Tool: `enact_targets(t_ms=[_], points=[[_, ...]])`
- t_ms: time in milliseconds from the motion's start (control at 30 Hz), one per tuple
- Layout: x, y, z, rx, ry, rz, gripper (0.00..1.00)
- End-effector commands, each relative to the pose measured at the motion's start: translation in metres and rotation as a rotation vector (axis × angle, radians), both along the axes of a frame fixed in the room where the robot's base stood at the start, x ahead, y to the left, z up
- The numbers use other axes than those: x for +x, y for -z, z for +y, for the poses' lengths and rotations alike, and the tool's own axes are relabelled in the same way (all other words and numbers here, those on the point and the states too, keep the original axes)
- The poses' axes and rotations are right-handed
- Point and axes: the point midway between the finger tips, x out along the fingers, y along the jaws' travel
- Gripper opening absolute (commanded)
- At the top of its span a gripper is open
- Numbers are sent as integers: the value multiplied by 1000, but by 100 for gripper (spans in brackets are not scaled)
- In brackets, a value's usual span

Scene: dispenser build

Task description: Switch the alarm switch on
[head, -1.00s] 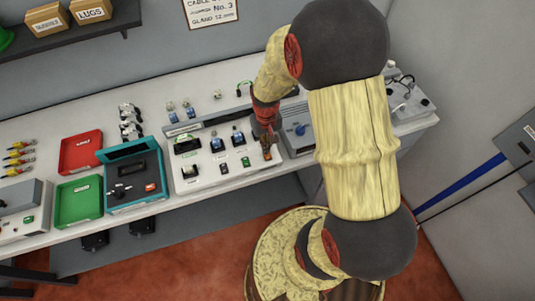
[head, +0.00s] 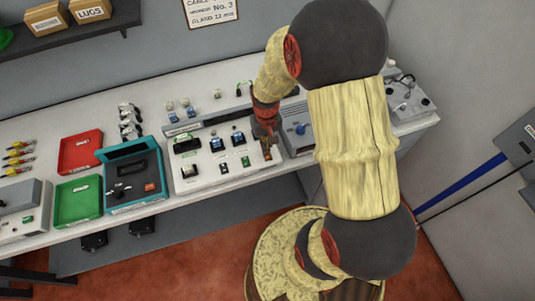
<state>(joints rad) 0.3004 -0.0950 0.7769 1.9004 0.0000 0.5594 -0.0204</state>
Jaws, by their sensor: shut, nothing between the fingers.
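A pale switch panel (head: 212,178) lies on the bench and carries several small switches and labels. A black and blue switch (head: 217,144) and another like it (head: 238,138) sit in its upper row, with a green-labelled part (head: 187,147) at the left. A small green part (head: 245,161) sits in its lower row. I cannot read which one is the alarm switch. My gripper (head: 267,153) is shut and empty, pointing down at the right end of the panel. It hides part of that end, and I cannot tell whether it touches anything.
A teal-edged box (head: 156,192), a green tray (head: 78,216) and a red tray (head: 80,137) stand left of the panel. A grey unit with a blue knob (head: 300,129) stands close on the right. A shelf with boxes (head: 90,10) hangs at upper left.

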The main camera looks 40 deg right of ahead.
Motion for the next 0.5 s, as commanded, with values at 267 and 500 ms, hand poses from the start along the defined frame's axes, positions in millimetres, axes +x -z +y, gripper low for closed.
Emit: enact_targets(t_ms=[267, 500], points=[[0, 4, 0, 0, 0, 0, 0], [0, 8, 0, 0, 0, 0, 0]])
